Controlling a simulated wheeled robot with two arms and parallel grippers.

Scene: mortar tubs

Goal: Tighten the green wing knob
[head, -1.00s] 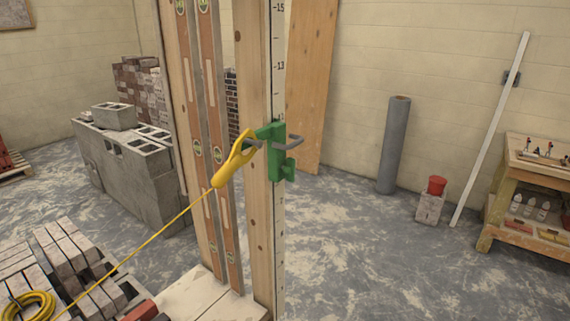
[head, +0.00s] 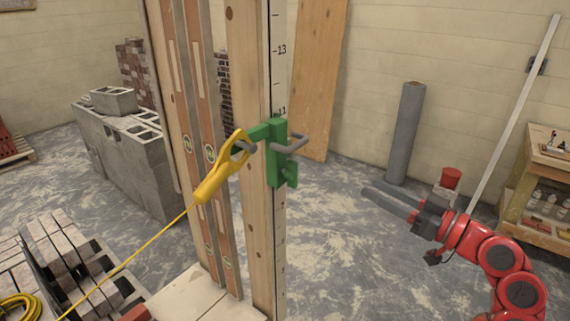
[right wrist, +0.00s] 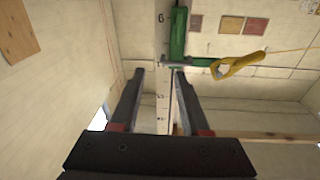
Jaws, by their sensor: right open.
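A green clamp (head: 275,150) with a grey bar grips the upright wooden post (head: 246,130). The green wing knob (head: 291,174) appears as the small winged part on the clamp's lower right side. My right gripper (head: 368,187) is open and empty, to the right of the clamp and apart from it, with its fingers pointing left. In the right wrist view the green clamp (right wrist: 179,35) shows beyond the open fingers; the knob cannot be told apart there. My left gripper is not in view.
A yellow line holder (head: 220,175) hooks on the clamp's bar, with a taut yellow line running down left. Two levels (head: 188,130) stand beside the post. A concrete block stack (head: 130,160) is at left.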

